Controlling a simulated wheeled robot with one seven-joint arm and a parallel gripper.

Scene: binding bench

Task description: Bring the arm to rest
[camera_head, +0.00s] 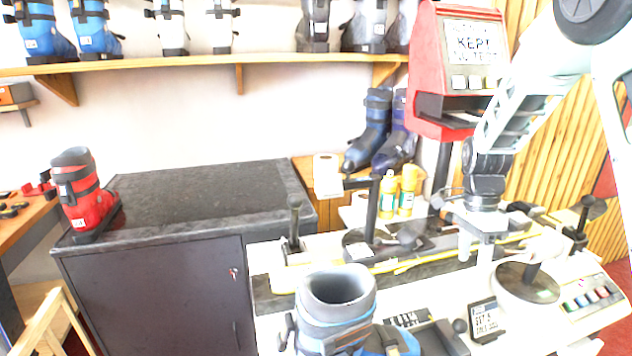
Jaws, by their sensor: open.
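My arm comes in from the upper right and hangs down over the binding bench (268,292). My gripper (476,248) is at the end of it, pointing down, with its two pale fingers apart. I see nothing between the fingers. It is above the right half of the bench, left of a round dark plate with a post (527,278). Whether the fingertips touch anything below is hard to tell.
A blue and grey ski boot (337,308) stands at the bench's front. A red boot (80,195) stands on the dark cabinet (200,195), whose top is otherwise clear. Yellow bottles (388,196), a red machine (455,70) and dark blue boots (370,130) are behind.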

